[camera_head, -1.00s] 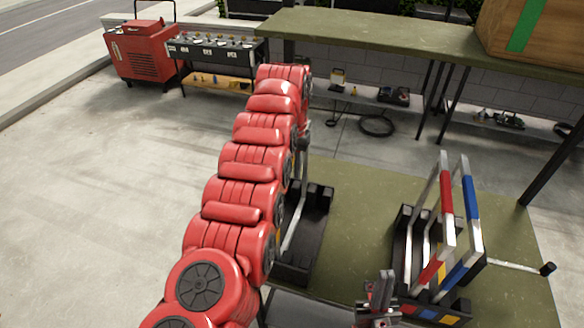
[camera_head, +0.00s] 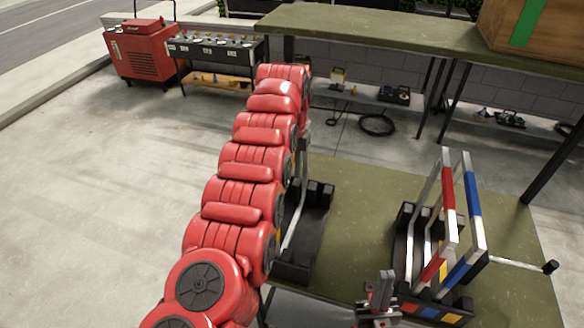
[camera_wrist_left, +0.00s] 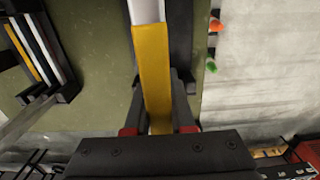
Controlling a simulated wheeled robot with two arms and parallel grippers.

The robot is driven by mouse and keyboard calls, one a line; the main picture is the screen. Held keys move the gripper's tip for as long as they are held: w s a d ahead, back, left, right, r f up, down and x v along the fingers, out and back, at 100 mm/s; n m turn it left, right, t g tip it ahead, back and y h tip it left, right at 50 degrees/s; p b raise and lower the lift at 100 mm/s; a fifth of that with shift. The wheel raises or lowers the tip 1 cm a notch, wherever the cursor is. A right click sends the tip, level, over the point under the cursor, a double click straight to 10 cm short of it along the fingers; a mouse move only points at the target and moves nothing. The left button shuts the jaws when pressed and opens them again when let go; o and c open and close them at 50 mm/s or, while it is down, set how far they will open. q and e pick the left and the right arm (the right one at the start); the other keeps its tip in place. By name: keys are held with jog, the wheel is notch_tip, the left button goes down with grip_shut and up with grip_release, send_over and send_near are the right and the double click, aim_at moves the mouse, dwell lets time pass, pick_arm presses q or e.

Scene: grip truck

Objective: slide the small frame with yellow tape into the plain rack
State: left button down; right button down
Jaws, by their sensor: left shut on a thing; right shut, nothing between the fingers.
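The small frame with yellow tape (camera_wrist_left: 151,70) is held by my left gripper (camera_wrist_left: 158,128), shut on its taped bar in the left wrist view. In the head view my red left arm hides the tape and most of this gripper. The frame's grey bars (camera_head: 296,215) stand upright over the black plain rack (camera_head: 318,208), with the lower part among its walls. I cannot tell whether it is fully seated. The rack also shows under the frame in the left wrist view (camera_wrist_left: 181,50). My right gripper (camera_head: 382,284) is shut and empty at the table's front edge.
A second rack (camera_head: 462,308) with coloured marks stands on the right of the green table (camera_head: 350,220). It holds frames with red tape (camera_head: 447,192) and blue tape (camera_head: 472,195). Green table surface is clear between the racks.

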pick_arm(q)
jog(key=c, duration=0.7)
grip_release()
